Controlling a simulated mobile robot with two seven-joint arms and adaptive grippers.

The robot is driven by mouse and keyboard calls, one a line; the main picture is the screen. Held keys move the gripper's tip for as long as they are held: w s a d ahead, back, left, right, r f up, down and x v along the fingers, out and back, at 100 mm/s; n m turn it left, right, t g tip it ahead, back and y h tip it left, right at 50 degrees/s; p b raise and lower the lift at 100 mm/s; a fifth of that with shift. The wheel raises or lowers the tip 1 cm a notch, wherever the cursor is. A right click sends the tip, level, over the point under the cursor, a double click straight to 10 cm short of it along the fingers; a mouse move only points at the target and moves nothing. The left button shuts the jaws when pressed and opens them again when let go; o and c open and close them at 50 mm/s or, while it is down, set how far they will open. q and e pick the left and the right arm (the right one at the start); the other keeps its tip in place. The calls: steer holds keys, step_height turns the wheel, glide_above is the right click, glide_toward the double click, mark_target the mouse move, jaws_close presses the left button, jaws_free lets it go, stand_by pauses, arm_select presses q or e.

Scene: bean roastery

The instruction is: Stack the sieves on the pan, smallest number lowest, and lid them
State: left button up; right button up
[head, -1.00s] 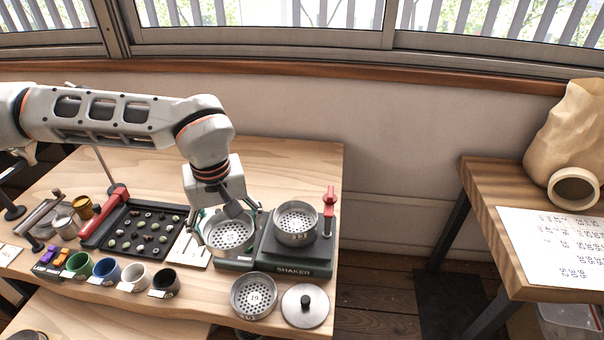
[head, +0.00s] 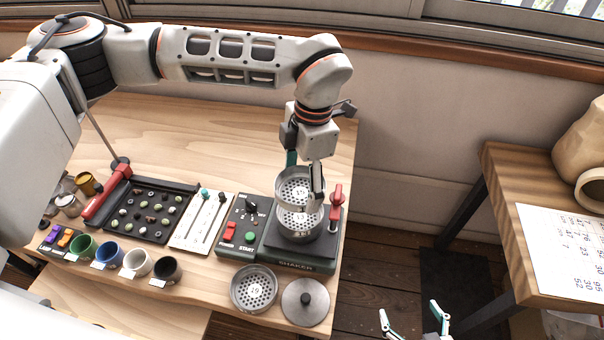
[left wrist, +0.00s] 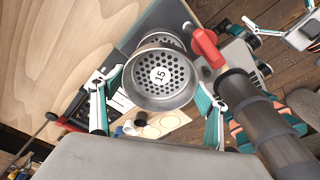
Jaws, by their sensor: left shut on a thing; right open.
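My left gripper (head: 303,182) is shut on a round metal sieve (head: 294,176), marked 15 in the left wrist view (left wrist: 163,82). It holds this sieve right above a perforated metal sieve (head: 299,232) on the shaker (head: 318,248); whether they touch I cannot tell. The lower one is partly covered, and any pan under it cannot be made out. Another sieve (head: 254,290) lies on the table in front of the shaker. The lid (head: 305,302), a grey disc with a dark knob, lies right of it. My right gripper (head: 414,318) is open and empty at the bottom, off the table.
A red-handled clamp (head: 336,200) stands at the shaker's right side, close to the held sieve. A control panel (head: 239,236) is left of it. A dark bean tray (head: 148,212) and several coloured cups (head: 137,262) stand further left. The table's back is clear.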

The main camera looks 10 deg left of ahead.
mark_target(303, 192)
arm_select(q)
steer(key=shift+s+f+b, duration=0.1)
steer(key=shift+f+b, duration=0.4)
steer(key=shift+f, duration=0.3)
steer(key=shift+f+b, duration=1.05)
steer(key=shift+f, duration=1.05)
steer(key=shift+f+b, duration=0.35)
steer(key=shift+f, duration=0.2)
steer(key=o, duration=0.9)
steer(key=shift+c, duration=0.2)
